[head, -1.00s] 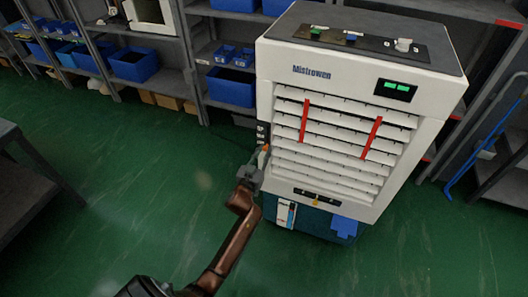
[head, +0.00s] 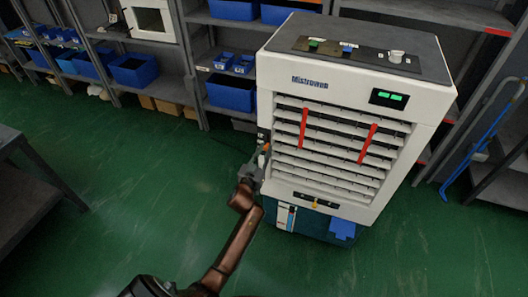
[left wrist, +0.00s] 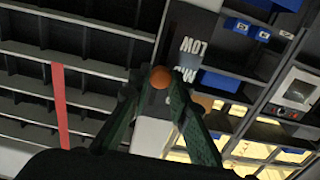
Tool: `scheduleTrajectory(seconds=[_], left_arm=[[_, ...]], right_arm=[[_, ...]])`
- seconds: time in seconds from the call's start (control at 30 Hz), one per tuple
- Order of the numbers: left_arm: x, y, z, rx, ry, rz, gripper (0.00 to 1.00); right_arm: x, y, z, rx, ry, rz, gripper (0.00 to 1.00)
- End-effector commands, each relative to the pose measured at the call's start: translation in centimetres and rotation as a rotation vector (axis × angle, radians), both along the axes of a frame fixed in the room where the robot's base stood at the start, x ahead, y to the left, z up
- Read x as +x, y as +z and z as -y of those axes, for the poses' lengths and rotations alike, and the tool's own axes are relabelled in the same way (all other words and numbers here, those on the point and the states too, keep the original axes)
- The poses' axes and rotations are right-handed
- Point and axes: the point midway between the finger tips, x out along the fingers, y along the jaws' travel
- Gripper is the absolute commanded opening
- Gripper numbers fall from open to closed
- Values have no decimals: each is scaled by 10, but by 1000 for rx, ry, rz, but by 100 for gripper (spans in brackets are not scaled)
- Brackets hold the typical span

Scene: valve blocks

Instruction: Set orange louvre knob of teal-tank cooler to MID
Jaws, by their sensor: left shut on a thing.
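The cooler (head: 345,100) is a white cabinet with a dark top, front louvre slats (head: 325,160) and a dark teal tank (head: 310,224) at its base. My left gripper (head: 259,160) is at the cooler's left side. Its fingers (left wrist: 155,92) are shut on the orange louvre knob (left wrist: 160,77), whose rounded end shows between the tips; a bit of orange also shows in the head view (head: 266,147). Beside the knob, a dark label (left wrist: 190,60) reads LOW, with MID partly covered. The exact knob setting is unclear. My right gripper is out of view.
Shelves with blue bins (head: 231,91) stand behind the cooler. A grey rack (head: 500,175) and a blue bent bar (head: 470,165) are at the right. A dark table (head: 25,190) is at the left. Green floor is clear around my left arm.

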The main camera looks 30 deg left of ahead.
Motion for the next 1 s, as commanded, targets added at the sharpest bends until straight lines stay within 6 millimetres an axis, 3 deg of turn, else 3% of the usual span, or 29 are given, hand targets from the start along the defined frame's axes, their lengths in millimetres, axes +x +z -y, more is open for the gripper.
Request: scheduleTrajectory(seconds=[0.03, 0.07, 0.3, 0.67, 1.0], left_arm=[[0, -1, 0, 0, 0, 0, 0], [0, -1, 0, 0, 0, 0, 20], [0, -1, 0, 0, 0, -1, 35], [-7, -2, 2, 0, 0, -2, 35], [-71, -3, 17, -2, 1, -4, 35]], right_arm=[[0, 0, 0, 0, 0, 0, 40], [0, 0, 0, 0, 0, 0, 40], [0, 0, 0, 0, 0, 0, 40], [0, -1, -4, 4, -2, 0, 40], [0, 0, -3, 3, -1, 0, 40]])
